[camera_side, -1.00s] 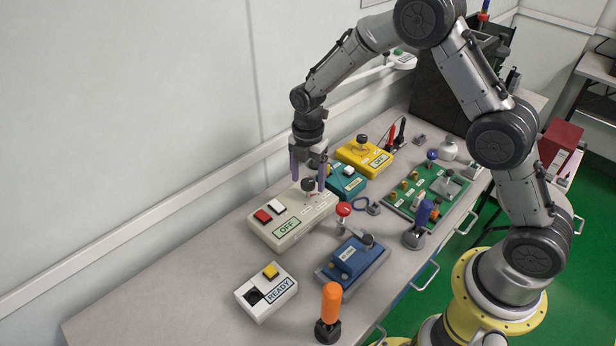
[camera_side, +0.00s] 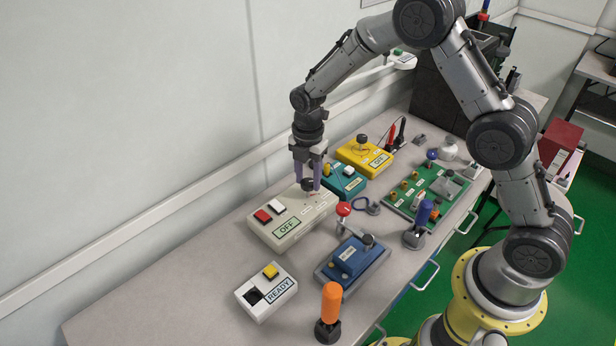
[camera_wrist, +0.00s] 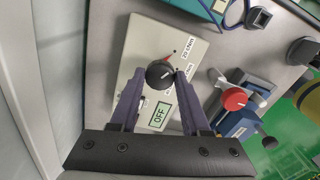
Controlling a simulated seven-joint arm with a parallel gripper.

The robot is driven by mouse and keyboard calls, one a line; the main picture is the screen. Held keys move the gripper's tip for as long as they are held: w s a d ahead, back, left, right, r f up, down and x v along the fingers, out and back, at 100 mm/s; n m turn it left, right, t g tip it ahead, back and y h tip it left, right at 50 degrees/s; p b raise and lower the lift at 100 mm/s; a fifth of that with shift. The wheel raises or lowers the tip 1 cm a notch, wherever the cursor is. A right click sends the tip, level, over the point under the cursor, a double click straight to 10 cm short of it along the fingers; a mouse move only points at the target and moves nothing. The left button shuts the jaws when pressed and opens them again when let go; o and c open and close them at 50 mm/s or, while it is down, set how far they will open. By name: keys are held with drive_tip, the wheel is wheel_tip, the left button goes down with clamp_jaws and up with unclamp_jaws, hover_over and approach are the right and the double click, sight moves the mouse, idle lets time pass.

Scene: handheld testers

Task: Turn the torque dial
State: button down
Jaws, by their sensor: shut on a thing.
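The cream tester (camera_side: 275,215) lies on the bench with an "OFF" label, a red button (camera_side: 263,216) and a white button (camera_side: 277,205). Its black torque dial (camera_side: 308,184) is near its far right end. My gripper (camera_side: 308,188) points down over the dial with its purple fingers shut on it, one on each side.
A teal box (camera_side: 345,182) and a yellow tester (camera_side: 364,158) stand just behind. A red-topped clamp (camera_side: 343,209) and a blue box (camera_side: 352,262) are close on the right. A "READY" box (camera_side: 266,291) sits in front. The bench's front left is clear.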

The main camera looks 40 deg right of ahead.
drive_tip(key=m, duration=0.6)
drive_tip(key=shift+m, duration=0.3)
drive_tip(key=m, duration=1.1)
drive_tip(key=shift+r+m, duration=0.1)
drive_tip(key=shift+m, duration=0.3)
drive_tip(key=m, duration=0.5)
drive_tip(key=shift+c, duration=1.9)
unclamp_jaws()
